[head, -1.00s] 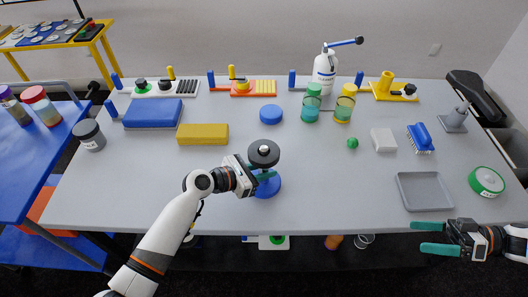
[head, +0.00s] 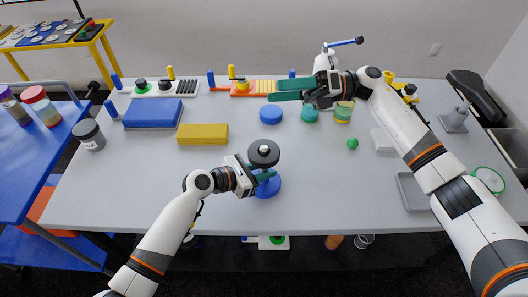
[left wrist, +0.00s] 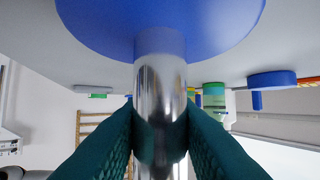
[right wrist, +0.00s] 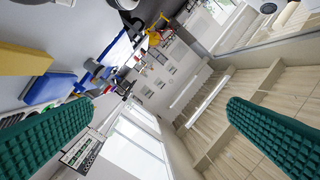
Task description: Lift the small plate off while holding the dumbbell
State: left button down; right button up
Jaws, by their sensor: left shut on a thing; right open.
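The dumbbell stands upright near the table's front middle, with a dark small plate (head: 264,152) at its top and a blue disc (head: 267,187) at its bottom. My left gripper (head: 267,176) is shut on the handle between the two. In the left wrist view, the shiny handle (left wrist: 160,95) runs between the fingers to the blue disc (left wrist: 160,25); the dark plate is not visible there. My right gripper (head: 281,91) is open and empty, above the back of the table, behind and apart from the dumbbell. Its spread fingers show in the right wrist view (right wrist: 160,125).
A loose blue disc (head: 270,115), a yellow block (head: 203,134) and a small green ball (head: 352,143) lie behind the dumbbell. A white spray bottle (head: 323,63) and an orange rack (head: 245,89) are near my right gripper. The front left tabletop is clear.

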pick_arm(q)
jog(key=shift+a, duration=0.1)
pick_arm(e)
jog(key=s+a+n+g+h, duration=0.2)
jog(key=s+a+n+h, duration=0.2)
jog(key=a+n+h, duration=0.35)
jog(key=n+t+h, duration=0.5)
jog(key=n+h, duration=0.4)
jog(key=h, duration=0.2)
send_over(264, 151)
jog(key=shift+y, duration=0.25)
jog(key=f, duration=0.9)
jog(key=shift+a, duration=0.3)
jog(key=f, duration=0.5)
jog(key=shift+d+f, duration=0.15)
jog(key=shift+d, duration=0.1)
jog(key=c, duration=1.1)
pick_arm(q)
jog(key=c, duration=1.1)
grip_release()
jog(key=shift+o, duration=0.2)
pick_arm(e)
notch_tip(264, 151, up, 10)
jog(key=shift+r, duration=0.1)
